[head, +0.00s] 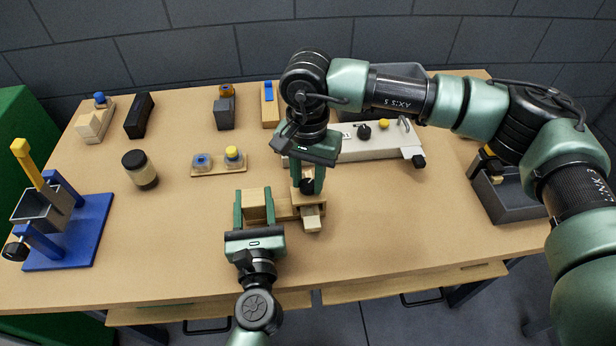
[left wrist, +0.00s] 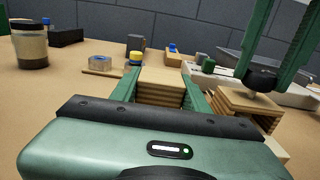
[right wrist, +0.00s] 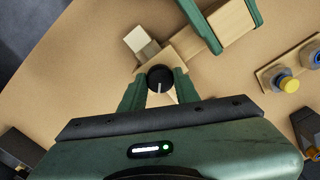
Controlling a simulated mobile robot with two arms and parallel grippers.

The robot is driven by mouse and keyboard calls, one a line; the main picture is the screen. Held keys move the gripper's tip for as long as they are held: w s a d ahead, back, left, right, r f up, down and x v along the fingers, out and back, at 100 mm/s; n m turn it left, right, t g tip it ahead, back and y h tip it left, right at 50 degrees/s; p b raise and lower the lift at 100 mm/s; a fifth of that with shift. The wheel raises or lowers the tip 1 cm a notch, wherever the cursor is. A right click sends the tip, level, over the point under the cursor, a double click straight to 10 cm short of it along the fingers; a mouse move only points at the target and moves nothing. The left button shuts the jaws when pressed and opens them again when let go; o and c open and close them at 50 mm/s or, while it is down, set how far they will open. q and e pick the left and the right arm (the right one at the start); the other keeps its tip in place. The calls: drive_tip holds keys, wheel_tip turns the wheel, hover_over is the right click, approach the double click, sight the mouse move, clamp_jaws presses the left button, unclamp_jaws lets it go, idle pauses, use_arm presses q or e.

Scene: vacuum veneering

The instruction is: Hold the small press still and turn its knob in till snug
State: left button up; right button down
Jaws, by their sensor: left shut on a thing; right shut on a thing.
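The small press is a pale wooden piece on the table, with a layered block (head: 255,203) at its left end and a black knob (head: 307,186) at its right end. My left gripper (head: 255,208) is shut on the block, with one finger on each side; the left wrist view shows the layered block (left wrist: 163,88) between the fingers. My right gripper (head: 306,180) comes down from above and is shut on the knob. In the right wrist view the knob (right wrist: 160,78), with a white mark line, sits between the fingertips. The knob's underside is hidden.
A pale plate with two small pots (head: 218,165) and a dark-lidded jar (head: 140,168) stand to the left. A blue-based stand (head: 85,235) is at far left. A white device (head: 365,145) lies close behind the right gripper. The table front is clear.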

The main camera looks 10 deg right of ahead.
drive_tip(key=m, duration=0.5)
drive_tip(key=shift+r+m, duration=0.1)
drive_tip(key=shift+m, duration=0.2)
drive_tip(key=m, duration=0.5)
drive_tip(key=shift+m, duration=0.3)
drive_tip(key=m, duration=0.5)
drive_tip(key=shift+w, duration=0.1)
drive_tip(key=m, duration=0.5)
drive_tip(key=shift+m, duration=0.4)
drive_tip(key=m, duration=1.1)
drive_tip(key=shift+d, duration=0.1)
drive_tip(key=m, duration=1.1)
drive_tip(key=shift+m, duration=0.3)
